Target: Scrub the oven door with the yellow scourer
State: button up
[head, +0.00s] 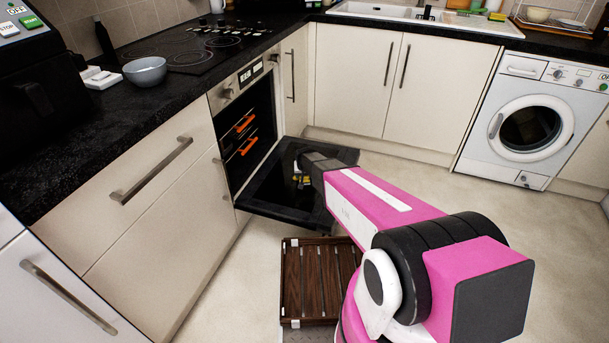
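The oven door (272,193) is folded down and open in the head view, its dark inner face upward. My gripper (300,179) is over the door, reaching in from the right, with its dark wrist (318,164) above the right part of the panel. A small yellow patch (301,181) shows at the fingertips; it may be the scourer, but it is too small and partly hidden to be sure. Whether the fingers are shut on it, and whether it touches the door, I cannot tell. My forearm hides the door's right front corner.
The open oven (246,130) has orange-edged racks inside. A brown slatted wooden thing (308,283) is on the floor just in front of the door. Cupboards flank the oven; a bowl (146,71) stands on the worktop. Floor is clear towards the washing machine (531,121).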

jog(key=shift+r, duration=0.35)
dwell(0.5)
jog(key=c, duration=0.6)
jog(key=shift+w+d+f, duration=0.1)
jog(key=shift+w+d, duration=0.15)
jog(key=shift+w, duration=0.35)
jog(key=shift+w+d+r, duration=0.1)
jog(key=shift+w+d, duration=0.1)
jog(key=shift+w, duration=0.4)
jog(key=shift+w+d+f, duration=0.1)
jog(key=shift+w+d, duration=0.15)
jog(key=shift+w, duration=0.35)
jog(key=shift+w+d, duration=0.35)
jog(key=shift+w, duration=0.45)
jog(key=shift+w+d, duration=0.3)
jog(key=shift+w, duration=0.5)
jog(key=shift+w+d, duration=0.35)
jog(key=shift+w, duration=0.45)
jog(key=shift+s+a, duration=0.3)
jog(key=shift+s, duration=0.45)
jog(key=shift+s+a, duration=0.25)
jog(key=shift+s, duration=0.5)
jog(key=shift+s+a, duration=0.3)
jog(key=shift+s, duration=0.45)
